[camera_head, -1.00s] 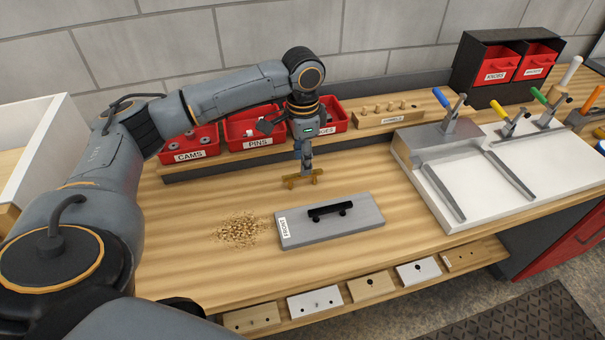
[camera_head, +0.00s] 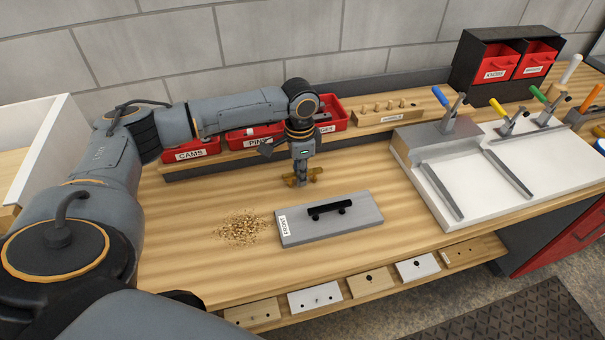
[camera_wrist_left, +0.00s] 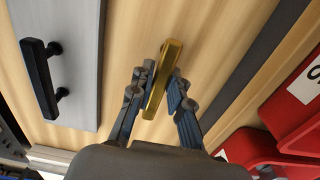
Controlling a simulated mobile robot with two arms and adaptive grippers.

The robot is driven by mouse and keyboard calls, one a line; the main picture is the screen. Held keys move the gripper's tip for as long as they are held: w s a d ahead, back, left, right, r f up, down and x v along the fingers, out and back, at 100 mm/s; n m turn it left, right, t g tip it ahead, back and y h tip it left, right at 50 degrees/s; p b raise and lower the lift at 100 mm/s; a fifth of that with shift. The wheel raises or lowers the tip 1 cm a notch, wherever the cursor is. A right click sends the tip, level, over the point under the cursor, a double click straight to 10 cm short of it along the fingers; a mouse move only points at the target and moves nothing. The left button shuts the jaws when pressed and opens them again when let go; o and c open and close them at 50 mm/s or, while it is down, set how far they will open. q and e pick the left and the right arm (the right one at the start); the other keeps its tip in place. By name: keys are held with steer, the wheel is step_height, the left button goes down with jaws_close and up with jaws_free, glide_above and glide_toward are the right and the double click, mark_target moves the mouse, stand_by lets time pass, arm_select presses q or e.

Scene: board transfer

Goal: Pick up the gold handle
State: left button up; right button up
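The gold handle (camera_head: 316,174) is a slim bar on the wooden bench, behind the grey board. In the left wrist view the gold handle (camera_wrist_left: 166,68) lies between the two finger pads. My left gripper (camera_head: 302,182) is down at the handle's middle. The fingers hide the bar's middle in the head view. I cannot tell whether the handle is clear of the bench. My right gripper is not in view.
A grey board (camera_head: 362,222) with a black handle (camera_head: 329,209) lies just in front. Wood chips (camera_head: 241,228) lie left of it. Red bins (camera_head: 191,150) stand behind on a rail. A white clamping fixture (camera_head: 520,165) is at right.

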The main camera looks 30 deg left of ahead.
arm_select(q)
jaws_close()
